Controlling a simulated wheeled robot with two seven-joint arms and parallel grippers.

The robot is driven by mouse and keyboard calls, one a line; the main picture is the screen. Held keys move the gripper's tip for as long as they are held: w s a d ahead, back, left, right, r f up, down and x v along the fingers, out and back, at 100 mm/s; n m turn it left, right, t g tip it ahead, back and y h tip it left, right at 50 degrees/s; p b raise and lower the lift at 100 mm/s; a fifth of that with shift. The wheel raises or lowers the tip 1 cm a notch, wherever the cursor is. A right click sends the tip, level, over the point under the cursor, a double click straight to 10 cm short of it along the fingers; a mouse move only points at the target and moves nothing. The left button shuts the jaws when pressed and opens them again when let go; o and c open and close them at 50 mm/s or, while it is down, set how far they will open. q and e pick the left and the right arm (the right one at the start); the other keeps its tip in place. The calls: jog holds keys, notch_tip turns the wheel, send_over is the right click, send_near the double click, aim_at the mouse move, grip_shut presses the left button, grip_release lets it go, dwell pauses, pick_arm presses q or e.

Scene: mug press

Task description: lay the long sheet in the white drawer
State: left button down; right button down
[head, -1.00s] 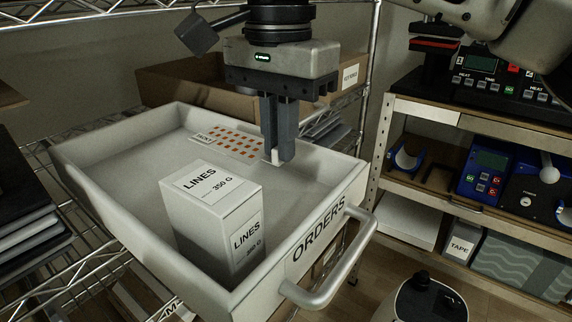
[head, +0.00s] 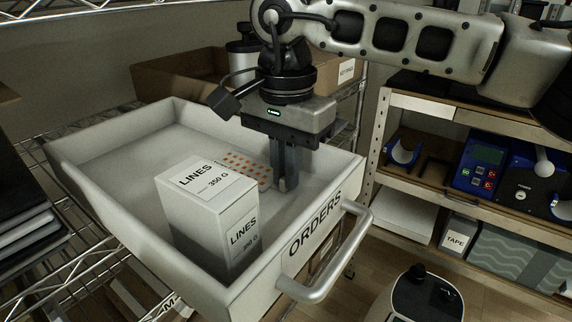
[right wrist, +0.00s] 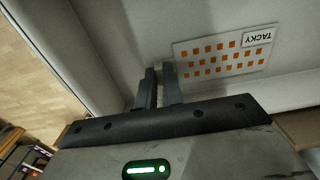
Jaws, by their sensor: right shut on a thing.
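The long sheet is pale with rows of orange squares. In the head view the sheet (head: 246,166) shows inside the white drawer (head: 258,283), partly hidden behind the box. In the right wrist view the sheet (right wrist: 222,56) shows whole, with a TACKY label at one end. My right gripper (head: 284,188) points down inside the drawer near its right wall, shut on the sheet's end. Its fingers also show in the right wrist view (right wrist: 160,70). I cannot tell whether the sheet touches the drawer floor. My left gripper is not in view.
A white LINES box (head: 208,218) stands in the drawer's front part, left of my gripper. The drawer's left and back floor is bare. A cardboard box (head: 170,82) sits behind. A shelf (head: 470,190) with devices stands at the right.

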jog(key=c, duration=1.6)
grip_release()
jog(key=shift+f, duration=0.1)
jog(key=shift+c, duration=0.2)
jog(key=shift+o, duration=0.5)
notch_tip(320, 180, up, 12)
jog(key=p, duration=0.1)
jog(key=shift+r, duration=0.2)
